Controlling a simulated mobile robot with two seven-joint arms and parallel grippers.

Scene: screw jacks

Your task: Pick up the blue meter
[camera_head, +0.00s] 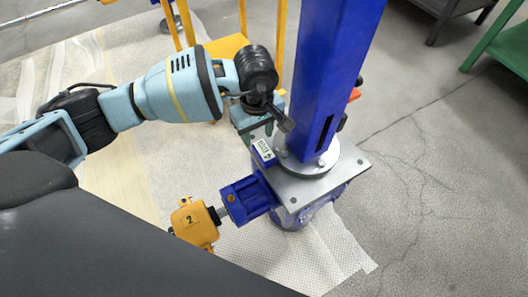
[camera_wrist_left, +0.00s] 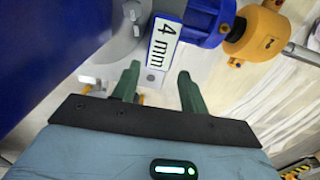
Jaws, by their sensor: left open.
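A small blue-edged plate with a white label, which looks like the blue meter (camera_head: 264,150), lies on the grey top plate of the screw jack (camera_head: 318,182), beside the foot of the blue column. In the left wrist view the meter (camera_wrist_left: 163,42) reads "4 mm". My left gripper (camera_head: 258,133) hangs just above and behind the meter in the head view. In the wrist view its two green fingers (camera_wrist_left: 159,72) are open, with the near end of the meter between or just beyond their tips; contact is not clear. My right gripper is not in view.
The tall blue column (camera_head: 333,75) rises close to the right of my left gripper. Yellow posts (camera_head: 281,40) stand behind. Open floor (camera_head: 440,180) lies to the right.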

